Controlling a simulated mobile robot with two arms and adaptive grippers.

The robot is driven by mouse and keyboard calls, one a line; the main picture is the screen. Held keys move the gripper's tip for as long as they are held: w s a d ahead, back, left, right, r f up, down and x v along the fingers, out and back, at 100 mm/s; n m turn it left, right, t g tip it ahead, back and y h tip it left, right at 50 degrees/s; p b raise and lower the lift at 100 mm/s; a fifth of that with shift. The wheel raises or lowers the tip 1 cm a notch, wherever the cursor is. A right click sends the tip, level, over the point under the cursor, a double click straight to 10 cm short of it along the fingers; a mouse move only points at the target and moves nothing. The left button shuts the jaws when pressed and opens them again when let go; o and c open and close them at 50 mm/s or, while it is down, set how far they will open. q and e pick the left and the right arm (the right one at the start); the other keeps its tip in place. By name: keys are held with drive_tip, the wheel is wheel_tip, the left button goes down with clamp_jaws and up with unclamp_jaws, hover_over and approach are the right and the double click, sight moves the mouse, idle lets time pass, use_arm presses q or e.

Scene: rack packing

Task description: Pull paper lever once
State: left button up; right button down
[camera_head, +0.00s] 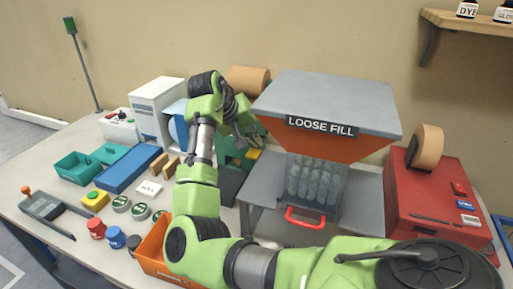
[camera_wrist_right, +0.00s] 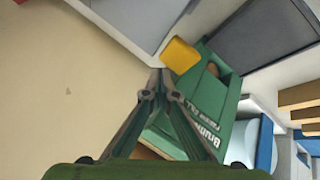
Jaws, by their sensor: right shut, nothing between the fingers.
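A green machine (camera_head: 229,151) stands at the back of the table, partly hidden behind my right arm. In the right wrist view the green machine (camera_wrist_right: 222,80) carries white lettering and a yellow block-like part (camera_wrist_right: 180,55), which may be the lever's handle. The yellow part also shows in the head view (camera_head: 253,154). My right gripper (camera_head: 241,132) is over the machine. My left gripper is not in view.
A loose fill hopper (camera_head: 325,105) with a red handle (camera_head: 305,218) stands right of the arm. A red machine (camera_head: 437,200) is farther right. An orange bin (camera_head: 152,253), jars and teal trays (camera_head: 77,168) crowd the left of the table.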

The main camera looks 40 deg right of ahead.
drive_tip(key=shift+f, duration=0.5)
idle(0.7)
drive_tip(key=shift+r, duration=0.15)
drive_tip(key=shift+d+r+p, duration=0.15)
drive_tip(key=shift+r+p, duration=0.9)
drive_tip(key=shift+p, duration=0.4)
drive_tip(key=r+p, duration=0.1)
drive_tip(key=p, duration=0.1)
drive_tip(key=r+p, duration=0.3)
drive_tip(key=r, duration=0.1)
drive_tip(key=shift+w+d+p, duration=0.25)
drive_tip(key=shift+d+p, duration=0.15)
drive_tip(key=shift+f, duration=0.1)
drive_tip(key=shift+a, duration=0.1)
